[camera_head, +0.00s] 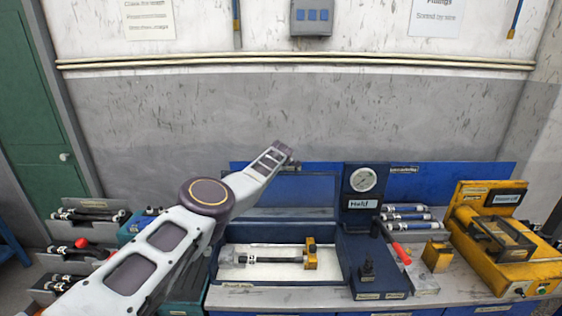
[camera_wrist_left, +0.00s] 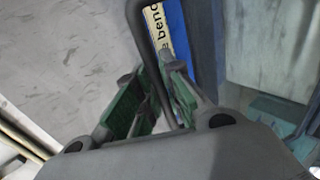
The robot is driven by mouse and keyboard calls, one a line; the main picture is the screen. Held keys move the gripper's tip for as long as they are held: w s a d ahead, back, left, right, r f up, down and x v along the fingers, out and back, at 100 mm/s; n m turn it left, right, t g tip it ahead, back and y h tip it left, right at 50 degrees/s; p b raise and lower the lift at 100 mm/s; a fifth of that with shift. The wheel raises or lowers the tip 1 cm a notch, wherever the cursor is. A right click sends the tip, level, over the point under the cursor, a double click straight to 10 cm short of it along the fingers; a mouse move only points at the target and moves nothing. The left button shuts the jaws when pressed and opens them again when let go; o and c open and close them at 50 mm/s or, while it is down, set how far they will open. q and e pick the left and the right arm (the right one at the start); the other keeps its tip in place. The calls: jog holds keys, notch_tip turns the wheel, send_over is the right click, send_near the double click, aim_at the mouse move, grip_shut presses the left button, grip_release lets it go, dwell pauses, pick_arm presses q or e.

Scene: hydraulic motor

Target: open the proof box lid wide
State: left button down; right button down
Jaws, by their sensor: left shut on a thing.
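The proof box (camera_head: 228,288) sits on the bench, a dark blue tray with a pale floor. A grey cylinder (camera_head: 265,260) with a yellow block (camera_head: 311,254) at its right end lies in it. The lid (camera_head: 300,192), a dark-framed see-through panel, stands raised at the back of the box. My left arm reaches across the box's left side, and its end (camera_head: 281,152) is at the lid's upper edge. In the left wrist view, my left gripper (camera_wrist_left: 156,80) has its green-padded fingers closed on a dark bar (camera_wrist_left: 150,50), seemingly the lid handle. My right gripper is out of view.
A gauge block (camera_head: 362,190) labelled "Hold" stands right of the box. Racks of parts (camera_head: 85,215) are at the left. The wall rises behind the bench.

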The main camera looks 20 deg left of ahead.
pick_arm(q)
jog(key=shift+w+a+r, duration=0.1)
jog(key=shift+r, duration=0.05)
jog(key=c, duration=1.8)
grip_release()
